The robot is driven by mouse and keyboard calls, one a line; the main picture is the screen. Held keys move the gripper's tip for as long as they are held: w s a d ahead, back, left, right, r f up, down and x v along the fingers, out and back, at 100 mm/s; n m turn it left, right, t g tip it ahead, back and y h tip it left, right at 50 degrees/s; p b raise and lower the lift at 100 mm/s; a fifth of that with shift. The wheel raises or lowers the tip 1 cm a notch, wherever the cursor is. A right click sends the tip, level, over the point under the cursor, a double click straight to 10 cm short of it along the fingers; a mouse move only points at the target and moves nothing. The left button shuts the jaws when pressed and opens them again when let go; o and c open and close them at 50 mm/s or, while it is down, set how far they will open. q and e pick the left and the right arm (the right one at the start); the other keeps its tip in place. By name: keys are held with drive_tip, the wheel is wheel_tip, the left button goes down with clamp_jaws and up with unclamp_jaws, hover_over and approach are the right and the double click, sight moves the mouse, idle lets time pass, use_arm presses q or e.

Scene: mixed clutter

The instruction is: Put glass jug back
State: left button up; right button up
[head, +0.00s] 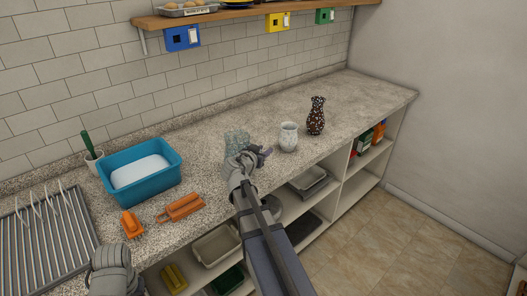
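A pale, see-through glass jug (236,139) stands on the speckled counter near its middle. My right gripper (259,156) is right at the near side of the jug and covers its lower part. Its dark fingertips point to the right of the jug; whether they touch or grip it cannot be made out. My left gripper (112,262) is low at the left, near the counter's front edge, and its fingers are not clearly seen.
A whitish cup (288,137) and a dark speckled vase (316,116) stand right of the jug. A blue basin (163,184), orange tools (181,208) and a dish rack (30,250) are at left. A wooden shelf (230,14) hangs above. The counter's far right is clear.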

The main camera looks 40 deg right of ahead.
drive_tip(key=shift+o, duration=1.1)
drive_tip(key=p+v, duration=0.2)
drive_tip(key=v, duration=0.5)
drive_tip(key=shift+s+a, duration=0.2)
drive_tip(key=shift+a, duration=0.15)
